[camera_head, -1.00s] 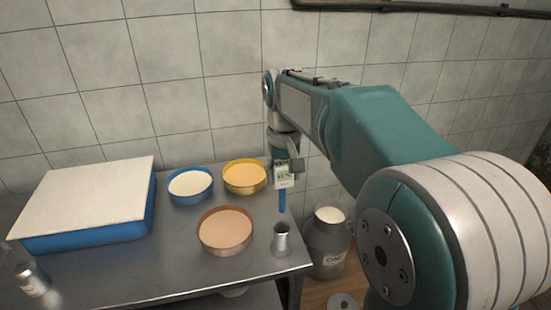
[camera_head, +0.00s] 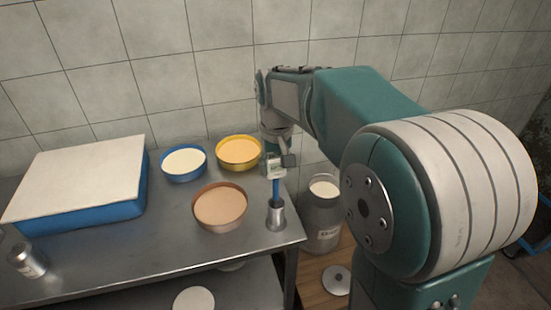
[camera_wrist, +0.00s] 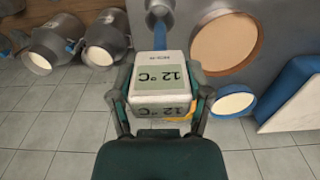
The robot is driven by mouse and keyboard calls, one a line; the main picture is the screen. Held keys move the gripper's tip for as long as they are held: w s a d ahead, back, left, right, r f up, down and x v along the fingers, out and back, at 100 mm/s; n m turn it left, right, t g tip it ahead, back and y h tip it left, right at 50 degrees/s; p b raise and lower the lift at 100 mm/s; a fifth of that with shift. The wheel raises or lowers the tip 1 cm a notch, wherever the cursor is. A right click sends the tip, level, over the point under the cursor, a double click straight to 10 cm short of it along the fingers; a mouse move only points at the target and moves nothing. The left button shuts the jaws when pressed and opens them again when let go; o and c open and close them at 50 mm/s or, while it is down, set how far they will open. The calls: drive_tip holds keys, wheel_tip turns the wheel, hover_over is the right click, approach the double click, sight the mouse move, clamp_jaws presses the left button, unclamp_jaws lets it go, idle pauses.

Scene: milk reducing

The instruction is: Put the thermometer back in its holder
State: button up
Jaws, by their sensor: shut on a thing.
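The thermometer (camera_head: 276,188) has a white head with a display and a blue stem pointing down. My gripper (camera_head: 279,160) is shut on its head, above the table's right end. In the wrist view the head (camera_wrist: 160,72) reads 12 °C between the two fingers of my gripper (camera_wrist: 162,88). The holder (camera_head: 276,216) is a small metal cup standing near the table's right edge. The stem's lower end meets the holder's mouth and seems to be inside it; its tip is hidden. Part of the holder (camera_wrist: 160,8) also shows at the top of the wrist view.
A brown-rimmed bowl (camera_head: 220,208) stands just left of the holder. Blue (camera_head: 184,164) and yellow (camera_head: 238,153) bowls stand behind it. A large blue tray (camera_head: 100,215) and a metal container (camera_head: 27,260) are at left. A milk can (camera_head: 321,214) stands right of the table.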

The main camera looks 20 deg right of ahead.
sight(276, 193)
drive_tip(key=shift+f, duration=4.55)
drive_tip(key=o, duration=1.2)
